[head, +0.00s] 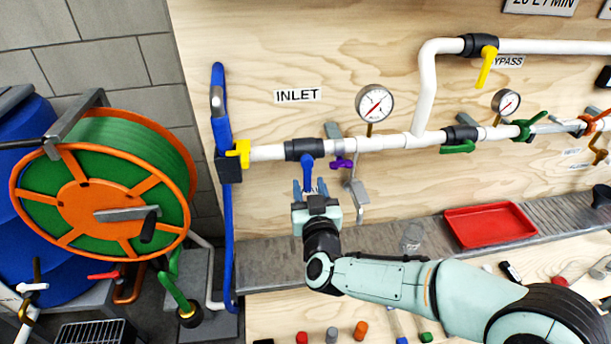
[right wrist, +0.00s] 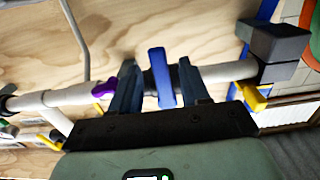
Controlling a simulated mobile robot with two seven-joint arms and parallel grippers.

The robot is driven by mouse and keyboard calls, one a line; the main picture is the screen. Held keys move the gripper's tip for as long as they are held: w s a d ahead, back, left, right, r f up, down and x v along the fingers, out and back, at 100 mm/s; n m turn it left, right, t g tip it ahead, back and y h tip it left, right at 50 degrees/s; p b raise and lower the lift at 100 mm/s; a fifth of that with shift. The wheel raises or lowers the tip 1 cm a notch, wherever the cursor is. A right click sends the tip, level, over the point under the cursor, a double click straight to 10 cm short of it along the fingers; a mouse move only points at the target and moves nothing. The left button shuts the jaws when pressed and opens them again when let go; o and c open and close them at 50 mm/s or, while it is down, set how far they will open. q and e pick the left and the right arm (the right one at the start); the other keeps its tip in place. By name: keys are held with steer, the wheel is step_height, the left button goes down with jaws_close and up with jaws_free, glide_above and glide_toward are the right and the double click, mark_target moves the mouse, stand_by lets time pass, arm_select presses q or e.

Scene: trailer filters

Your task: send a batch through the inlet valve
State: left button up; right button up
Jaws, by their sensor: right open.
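The inlet valve is a dark body (head: 306,149) on the white pipe, below the INLET label (head: 298,95). Its blue lever (head: 307,173) points down, across the pipe. My right gripper (head: 310,188) is just below the valve, open, with its fingers at the lever's lower part. In the right wrist view the blue lever (right wrist: 161,77) stands between the two spread fingers of my right gripper (right wrist: 158,88), with a gap on each side. I cannot tell whether a finger touches it. My left gripper is not in view.
A yellow lever (head: 240,153) lies to the left and a purple lever (head: 341,163) close to the right. A round gauge (head: 375,103) sits above the pipe. A grey ledge with a red tray (head: 488,225) runs below. A hose reel (head: 100,190) stands at left.

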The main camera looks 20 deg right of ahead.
mark_target(308, 184)
steer(key=shift+x, duration=2.15)
jaws_close()
steer(key=n+p, duration=0.1)
steer(key=n, duration=0.1)
steer(key=d+n+p, duration=0.1)
steer(key=n, duration=0.1)
steer(key=d+n+p, duration=0.1)
steer(key=shift+s+d+r+n, duration=0.15)
steer(key=shift+s+r+n, duration=0.2)
steer(key=shift+n, duration=0.05)
jaws_free()
